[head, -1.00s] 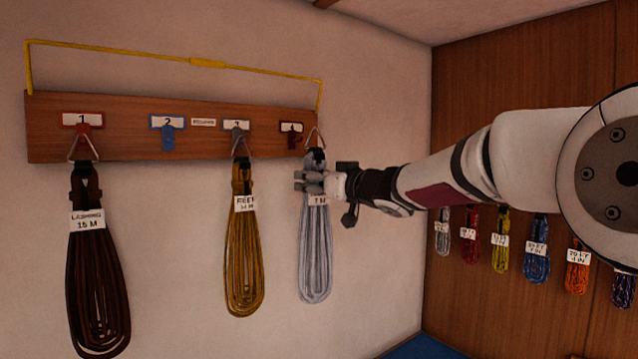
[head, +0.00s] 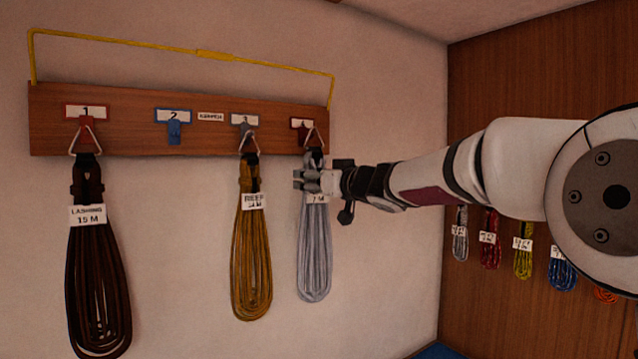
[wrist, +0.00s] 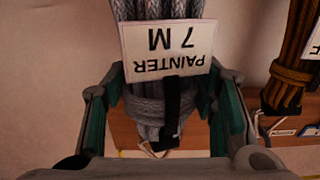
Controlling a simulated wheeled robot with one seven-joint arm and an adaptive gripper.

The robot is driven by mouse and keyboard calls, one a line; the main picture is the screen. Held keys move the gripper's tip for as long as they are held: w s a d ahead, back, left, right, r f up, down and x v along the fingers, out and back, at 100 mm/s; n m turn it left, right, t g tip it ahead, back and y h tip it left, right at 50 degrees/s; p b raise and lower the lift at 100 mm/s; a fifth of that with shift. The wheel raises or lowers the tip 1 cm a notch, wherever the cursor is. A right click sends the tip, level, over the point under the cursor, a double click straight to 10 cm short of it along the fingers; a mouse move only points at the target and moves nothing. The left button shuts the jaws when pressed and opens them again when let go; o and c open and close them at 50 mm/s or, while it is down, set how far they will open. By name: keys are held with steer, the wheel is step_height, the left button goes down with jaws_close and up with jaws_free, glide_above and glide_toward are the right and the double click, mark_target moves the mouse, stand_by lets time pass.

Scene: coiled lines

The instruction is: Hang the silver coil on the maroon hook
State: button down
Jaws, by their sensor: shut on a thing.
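The silver coil (head: 314,255) hangs upright below the right end of the wooden hook board, its white tag reading 7 M. In the wrist view its tag (wrist: 168,50) reads PAINTER 7 M, upside down. My gripper (head: 312,181) is shut on the coil's wrapped neck (wrist: 150,112), its fingers on either side. The coil's metal ring (head: 322,142) stands at the maroon hook (head: 302,136), overlapping its right side in the head view. I cannot tell whether the ring is around the hook or in front of it.
A brown coil (head: 97,270) hangs on the red hook and a gold coil (head: 250,265) on the grey hook, close left of the silver coil. The blue hook (head: 173,132) is empty. Several coloured coils (head: 523,250) hang on the right wall.

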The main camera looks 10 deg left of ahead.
steer(key=shift+w+a+b, duration=0.3)
steer(key=shift+w+a, duration=0.15)
steer(key=shift+a, duration=0.1)
steer(key=shift+w+a+f+b, duration=0.35)
steer(key=shift+a+f+b, duration=0.05)
steer(key=shift+f+b, duration=0.05)
stand_by(0.3)
